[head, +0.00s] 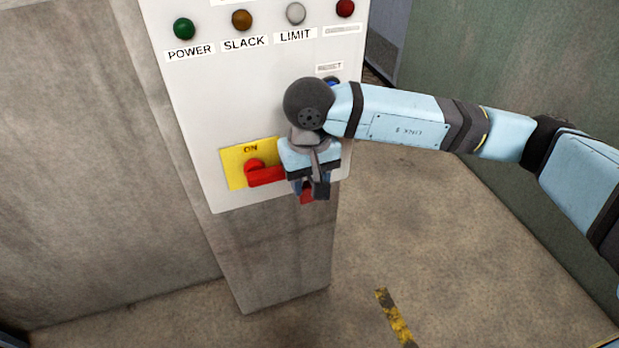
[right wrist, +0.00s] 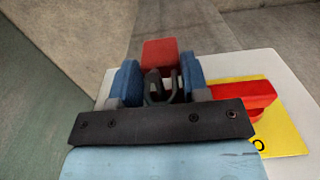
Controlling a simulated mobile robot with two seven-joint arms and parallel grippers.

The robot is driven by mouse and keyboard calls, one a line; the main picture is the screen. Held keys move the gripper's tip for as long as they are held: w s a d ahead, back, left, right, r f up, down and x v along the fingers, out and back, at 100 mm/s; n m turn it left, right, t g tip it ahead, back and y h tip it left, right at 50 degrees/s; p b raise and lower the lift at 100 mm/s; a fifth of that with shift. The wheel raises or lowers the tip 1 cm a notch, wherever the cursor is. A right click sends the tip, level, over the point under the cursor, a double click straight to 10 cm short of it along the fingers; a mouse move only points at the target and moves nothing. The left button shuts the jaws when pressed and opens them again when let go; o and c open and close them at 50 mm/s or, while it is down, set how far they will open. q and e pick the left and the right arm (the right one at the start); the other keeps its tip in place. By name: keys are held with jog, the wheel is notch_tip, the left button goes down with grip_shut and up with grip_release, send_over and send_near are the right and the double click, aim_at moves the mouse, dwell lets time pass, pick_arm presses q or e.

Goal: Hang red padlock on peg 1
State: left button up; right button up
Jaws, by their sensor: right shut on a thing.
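My right gripper (head: 312,188) is in front of the lower right part of a white control panel, pointing down. It is shut on the red padlock (head: 306,196), which shows only in part below the fingers. In the right wrist view the padlock's red body (right wrist: 160,52) stands out beyond the two blue fingers, with a dark grey metal shape between them. My left gripper is not in view. I see no peg marked 1 in either view.
The panel (head: 215,110) has a red rotary handle (head: 264,175) on a yellow plate (head: 234,165) marked ON, close left of my right gripper. POWER, SLACK and LIMIT lamps sit above. A grey pedestal (head: 275,260) stands below. Floor to the right is open, with a yellow-black stripe (head: 394,318).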

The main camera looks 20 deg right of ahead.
jog(key=shift+s+f, duration=0.1)
jog(key=shift+f, duration=0.1)
jog(key=shift+f, duration=0.25)
jog(key=o, duration=1)
jog(key=shift+b, duration=0.3)
jog(key=shift+c, duration=0.2)
jog(key=shift+r, duration=0.1)
jog(key=shift+r+p, duration=0.2)
jog(key=shift+p, duration=0.75)
jog(key=shift+r+b, duration=0.35)
notch_tip(320, 180, up, 13)
jog(key=b, duration=0.2)
jog(key=shift+d+f, duration=0.2)
jog(key=shift+d, duration=0.05)
